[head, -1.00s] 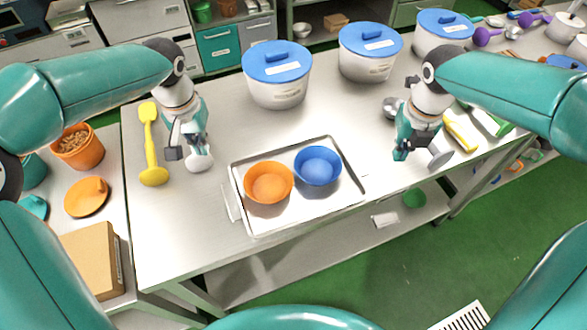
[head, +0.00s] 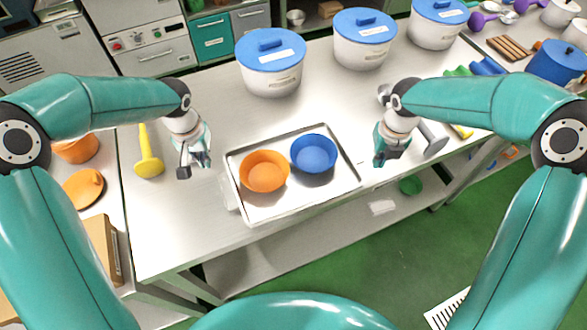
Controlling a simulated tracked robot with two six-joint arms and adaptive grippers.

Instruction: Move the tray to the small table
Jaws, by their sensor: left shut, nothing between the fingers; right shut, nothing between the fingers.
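The tray (head: 262,216) is a shallow silver rectangle lying on the steel table near its front edge. An orange bowl (head: 265,172) and a blue bowl (head: 313,153) stand in it side by side. My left gripper (head: 196,174) is shut and empty, above the table to the left of the tray. My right gripper (head: 382,160) is shut and empty, to the right of the tray and apart from it. I cannot tell which surface in view is the small table.
White tubs with blue lids (head: 271,66) stand along the back of the steel table (head: 180,230). A yellow utensil (head: 149,163) lies left of my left gripper, a grey-headed tool (head: 434,143) right of my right gripper. A side surface at left holds orange dishes (head: 83,188) and a cardboard box (head: 103,245).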

